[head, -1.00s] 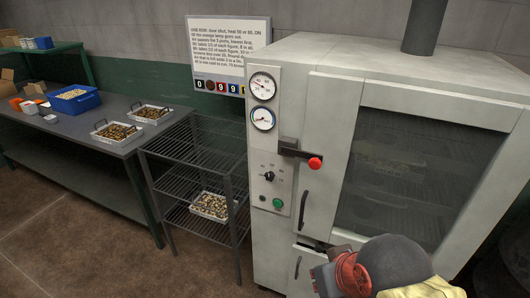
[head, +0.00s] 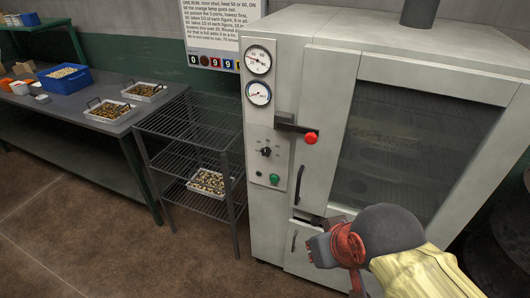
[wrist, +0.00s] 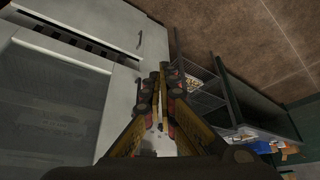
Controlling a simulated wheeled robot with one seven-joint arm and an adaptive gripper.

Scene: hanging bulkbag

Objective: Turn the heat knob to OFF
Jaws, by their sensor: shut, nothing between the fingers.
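The heat knob (head: 266,152) is a small black dial with marks around it, on the oven's grey left-hand control panel, below two round gauges. Its exact setting is too small to read. My gripper (wrist: 158,80) is shut and empty in the wrist view, its fingers close together. In the head view my gripper (head: 320,250) is low in front of the oven (head: 320,80), below and right of the knob and apart from it; its fingertips are hard to make out there. The wrist view does not clearly show the knob.
A red-tipped door lever (head: 311,138) sticks out right of the knob. A green button (head: 275,179) sits below it, beside a vertical door handle (head: 299,185). A wire rack (head: 190,125) with a tray stands left of the oven. Floor in front of the rack is clear.

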